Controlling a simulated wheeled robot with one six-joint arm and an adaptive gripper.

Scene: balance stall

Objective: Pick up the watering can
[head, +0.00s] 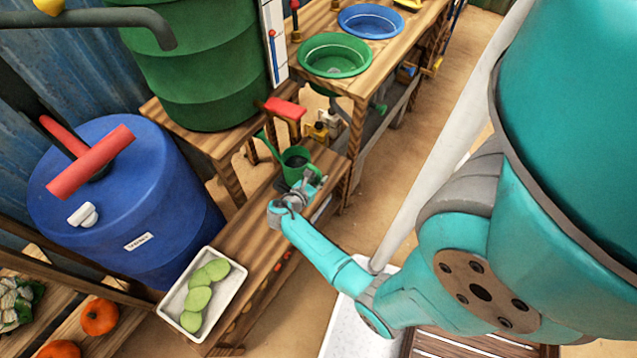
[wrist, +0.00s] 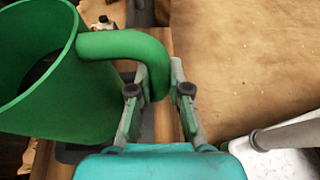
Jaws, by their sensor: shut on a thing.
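The green watering can (head: 295,160) stands on the low wooden bench in the head view, with its spout toward the back left. In the wrist view the can's body (wrist: 85,98) fills the left side, and its curved handle (wrist: 125,46) reaches right and bends down between the fingers. My gripper (wrist: 157,88) is shut on the handle; it also shows in the head view (head: 306,183) at the can's near right side. My fingers hide part of the handle. I cannot tell whether the can's base touches the bench.
A white tray with green slices (head: 238,272) lies on the near end of the bench (head: 250,225). A blue barrel (head: 120,215) and a large green barrel (head: 200,75) stand to the left. A counter with a green basin (head: 334,45) and a blue basin (head: 371,17) is behind. Sandy floor is open to the right.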

